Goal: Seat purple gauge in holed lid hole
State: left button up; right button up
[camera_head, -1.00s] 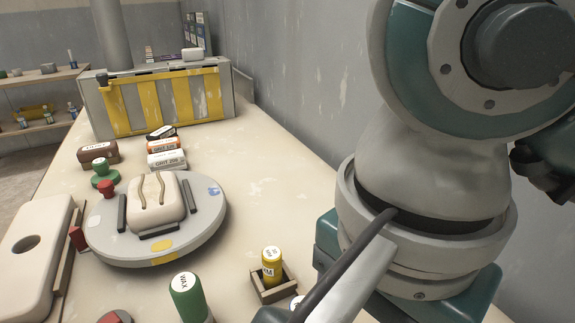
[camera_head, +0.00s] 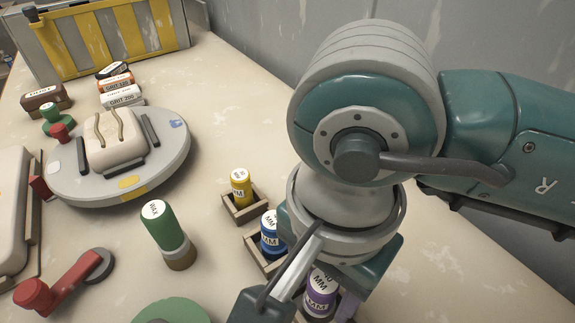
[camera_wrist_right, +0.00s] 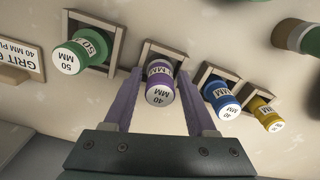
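The purple gauge (camera_wrist_right: 160,85), labelled 40 MM, stands in a small square wooden holder (camera_wrist_right: 163,49). In the head view the purple gauge (camera_head: 320,292) shows at the bottom, partly hidden by my right gripper. My right gripper (camera_wrist_right: 159,76) is open, with its two purple fingers on either side of the gauge and a visible gap on each side. The cream slab (camera_head: 12,205) at the left edge of the head view appears to be the holed lid; its hole is out of view now. My left gripper is not in view.
A green wax bottle (camera_head: 160,228), red-handled tool (camera_head: 65,282) and round carousel (camera_head: 170,170) occupy the left.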

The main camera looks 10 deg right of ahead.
grip_shut()
jog(key=shift+r, duration=0.1)
dwell(0.5)
